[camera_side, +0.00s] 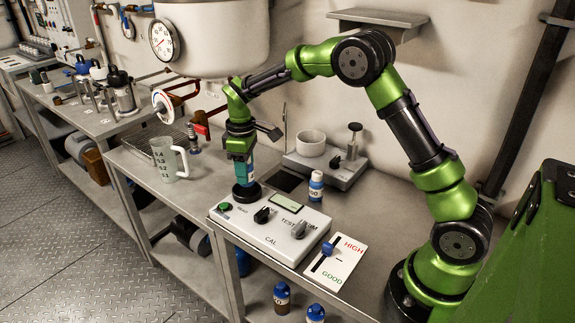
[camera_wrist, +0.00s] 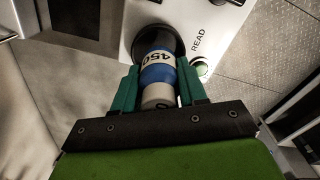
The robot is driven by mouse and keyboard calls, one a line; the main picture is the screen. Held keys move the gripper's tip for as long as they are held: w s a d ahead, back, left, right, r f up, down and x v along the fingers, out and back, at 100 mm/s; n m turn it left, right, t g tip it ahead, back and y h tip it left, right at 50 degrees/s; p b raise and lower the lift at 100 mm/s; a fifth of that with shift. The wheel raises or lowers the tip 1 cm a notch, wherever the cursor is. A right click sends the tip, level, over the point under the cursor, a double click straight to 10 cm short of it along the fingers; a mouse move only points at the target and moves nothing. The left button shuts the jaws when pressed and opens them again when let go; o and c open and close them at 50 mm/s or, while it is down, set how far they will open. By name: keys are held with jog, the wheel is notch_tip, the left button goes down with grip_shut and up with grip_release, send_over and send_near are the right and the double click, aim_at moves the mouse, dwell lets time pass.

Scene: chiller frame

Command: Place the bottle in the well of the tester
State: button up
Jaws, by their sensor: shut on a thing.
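The tester (camera_side: 270,228) is a white box on the bench with knobs, a green button and a small display. Its round black well (camera_side: 247,193) is at the far left corner; it also shows in the wrist view (camera_wrist: 153,36). My gripper (camera_side: 241,172) points down right over the well. The bottle's far end overlaps the well's dark opening. I cannot tell how deep it sits. In the side view the fingers mostly hide it.
A clear jug (camera_side: 168,160) stands left, and a stirrer plate (camera_side: 325,166) stands behind. A large white vessel (camera_side: 212,35) hangs overhead.

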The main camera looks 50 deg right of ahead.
jog(key=shift+w+f, duration=0.1)
jog(key=shift+w, duration=0.25)
jog(key=shift+f, duration=1.7)
jog(key=shift+s+f, duration=0.1)
jog(key=shift+f, duration=0.05)
jog(key=shift+f, duration=0.6)
jog(key=o, duration=1)
jog(key=shift+o, duration=0.3)
notch_tip(320, 180, up, 13)
jog(key=shift+r, duration=0.1)
jog(key=s+a+r+m+t+y, duration=0.1)
jog(key=s+r+m+t, duration=0.15)
jog(key=s, duration=0.35)
jog(key=s+a+r+m+t, duration=0.1)
jog(key=s+r+m, duration=0.1)
jog(key=s+r, duration=0.3)
jog(key=s+a+r+m+t+y, duration=0.1)
jog(key=s+a+r+m+t, duration=0.15)
jog(key=s, duration=0.55)
jog(key=s+f+m+t, duration=0.1)
jog(key=s+f+m, duration=0.1)
jog(key=s, duration=0.5)
jog(key=shift+f, duration=0.35)
